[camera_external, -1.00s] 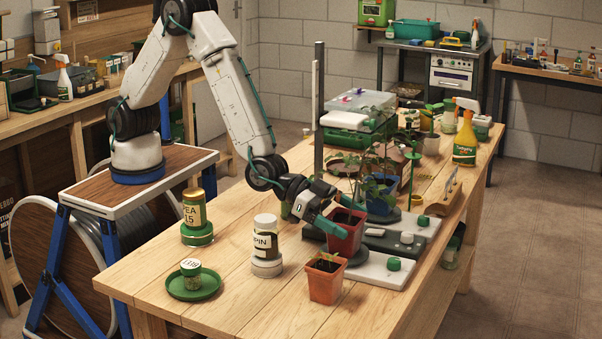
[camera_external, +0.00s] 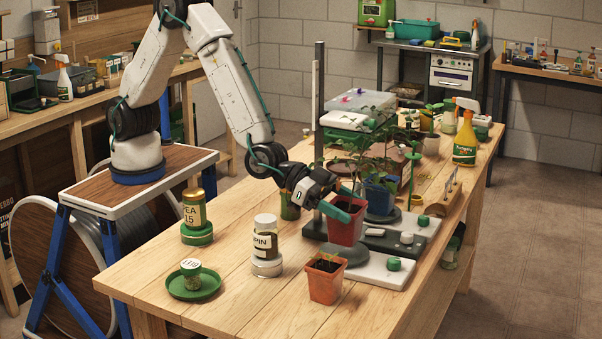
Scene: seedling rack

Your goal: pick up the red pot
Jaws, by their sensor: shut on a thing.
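The red pot (camera_external: 346,229) hangs a little above a dark grey round disc (camera_external: 347,255) on the rack, roughly upright. It holds dark soil and a leafy plant. My gripper (camera_external: 343,204), with green fingers, comes from the left and is shut on the red pot near its rim. The far finger is partly hidden by the plant. A smaller orange-red pot (camera_external: 325,284) with a small seedling stands on the table in front, apart from my gripper.
A blue pot (camera_external: 381,193) with a plant stands close behind the red pot. A dark upright post (camera_external: 319,100) rises behind my gripper. A SPIN jar (camera_external: 265,240), a PEA bottle (camera_external: 195,213) and a green saucer (camera_external: 207,291) with a jar stand left.

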